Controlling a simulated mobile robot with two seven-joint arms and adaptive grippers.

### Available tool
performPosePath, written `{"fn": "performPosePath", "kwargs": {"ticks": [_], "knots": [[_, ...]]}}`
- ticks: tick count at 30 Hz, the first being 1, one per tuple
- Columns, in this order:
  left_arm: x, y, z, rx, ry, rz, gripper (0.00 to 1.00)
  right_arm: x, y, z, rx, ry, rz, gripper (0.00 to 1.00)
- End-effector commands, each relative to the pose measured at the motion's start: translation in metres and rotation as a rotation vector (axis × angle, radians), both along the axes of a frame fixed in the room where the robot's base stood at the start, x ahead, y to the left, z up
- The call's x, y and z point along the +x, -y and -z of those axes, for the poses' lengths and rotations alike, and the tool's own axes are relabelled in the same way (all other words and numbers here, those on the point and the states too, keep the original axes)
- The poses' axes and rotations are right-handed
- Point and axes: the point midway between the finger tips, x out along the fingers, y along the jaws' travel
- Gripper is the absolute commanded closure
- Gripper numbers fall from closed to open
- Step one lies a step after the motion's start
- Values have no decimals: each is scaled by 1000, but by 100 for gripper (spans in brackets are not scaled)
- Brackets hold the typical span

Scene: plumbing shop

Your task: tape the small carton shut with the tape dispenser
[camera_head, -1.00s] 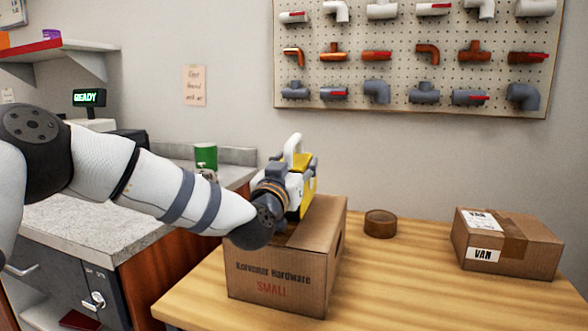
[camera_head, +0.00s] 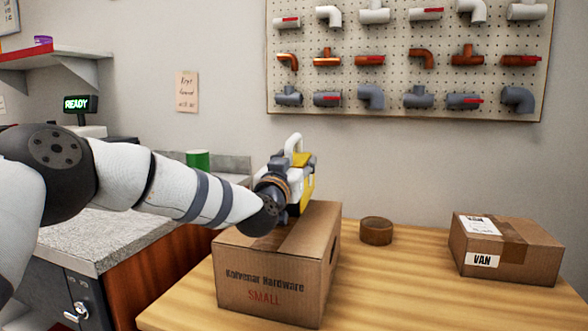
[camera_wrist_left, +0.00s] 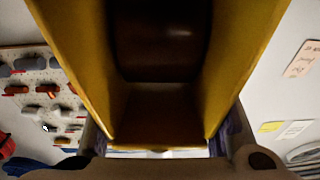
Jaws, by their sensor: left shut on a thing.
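The small carton (camera_head: 268,283), printed "Korvenor Hardware SMALL", stands upright on the wooden bench. Its top looks closed, with a darker strip along the middle; I cannot tell whether that is tape. The yellow and white tape dispenser (camera_head: 308,187) is over the far part of the carton top; contact is hidden. My left gripper (camera_head: 277,187) is shut on the dispenser, and my forearm hides part of both. In the left wrist view the dispenser's yellow sides (camera_wrist_left: 238,60) fill the middle, with a dark brown roll between them. My right gripper is not in view.
A brown tape roll (camera_head: 376,231) lies right of the carton. A carton marked VAN (camera_head: 508,252) stands farther right. The bench (camera_head: 400,295) between them is clear. A pegboard of pipe fittings (camera_head: 400,100) hangs behind. A green mug (camera_head: 198,160) is on the left counter.

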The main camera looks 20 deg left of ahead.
Motion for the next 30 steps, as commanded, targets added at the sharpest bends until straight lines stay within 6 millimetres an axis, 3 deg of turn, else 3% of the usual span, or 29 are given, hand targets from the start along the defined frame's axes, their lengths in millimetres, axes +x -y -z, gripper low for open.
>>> {"fn": "performPosePath", "kwargs": {"ticks": [8,18,30], "knots": [[2,0,1,0,-2,1,96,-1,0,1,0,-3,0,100],[32,0,4,0,-3,0,96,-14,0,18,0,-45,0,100],[39,0,3,0,-2,0,96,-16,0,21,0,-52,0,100]]}}
